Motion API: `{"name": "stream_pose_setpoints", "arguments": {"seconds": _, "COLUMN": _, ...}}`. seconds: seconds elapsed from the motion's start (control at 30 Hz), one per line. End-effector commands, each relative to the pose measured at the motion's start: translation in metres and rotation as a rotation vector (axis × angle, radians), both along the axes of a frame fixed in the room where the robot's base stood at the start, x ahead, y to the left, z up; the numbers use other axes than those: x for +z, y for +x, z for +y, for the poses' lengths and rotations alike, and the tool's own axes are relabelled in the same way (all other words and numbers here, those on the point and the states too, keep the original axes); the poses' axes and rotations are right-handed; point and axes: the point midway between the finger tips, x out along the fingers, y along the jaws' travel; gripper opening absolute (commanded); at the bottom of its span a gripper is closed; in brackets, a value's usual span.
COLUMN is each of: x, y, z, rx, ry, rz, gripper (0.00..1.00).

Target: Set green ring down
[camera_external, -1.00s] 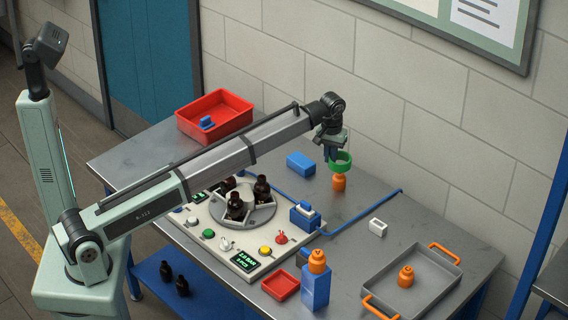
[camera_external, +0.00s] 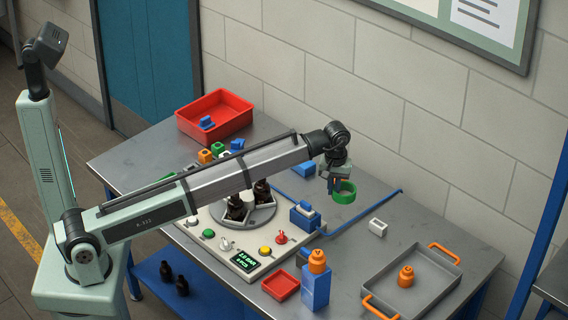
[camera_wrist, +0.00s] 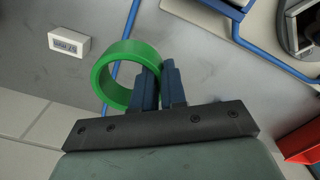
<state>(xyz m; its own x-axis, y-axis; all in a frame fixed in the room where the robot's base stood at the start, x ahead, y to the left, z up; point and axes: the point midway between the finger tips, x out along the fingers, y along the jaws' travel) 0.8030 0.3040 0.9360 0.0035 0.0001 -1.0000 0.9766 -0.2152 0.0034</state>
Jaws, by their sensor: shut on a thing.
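The green ring (camera_external: 344,195) is at my gripper (camera_external: 334,186), low over the grey table right of the turntable panel. In the wrist view the green ring (camera_wrist: 103,72) extends left from the blue fingers of my gripper (camera_wrist: 161,70). The fingers are shut on the near part of its wall. The ring's opening shows, with a blue cable and bare table beyond it. I cannot tell whether its lower edge touches the table. A small bit of orange shows by the fingers, mostly hidden.
A blue cable (camera_external: 376,201) curves around the ring's area. A white block (camera_external: 378,228) and a grey tray (camera_external: 440,282) stand to the front right. The panel with amber bottles (camera_external: 262,190) is left.

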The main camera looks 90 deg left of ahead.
Motion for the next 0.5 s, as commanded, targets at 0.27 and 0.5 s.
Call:
{"name": "stream_pose_setpoints", "arguments": {"seconds": 0.27, "x": -0.027, "y": -0.001, "z": 0.0, "rx": 0.021, "ry": -0.001, "rz": 0.002, "gripper": 0.0}}
{"name": "stream_pose_setpoints", "arguments": {"seconds": 0.5, "x": -0.06, "y": 0.0, "z": 0.0, "rx": 0.02, "ry": 0.0, "rz": 0.0, "gripper": 0.0}}
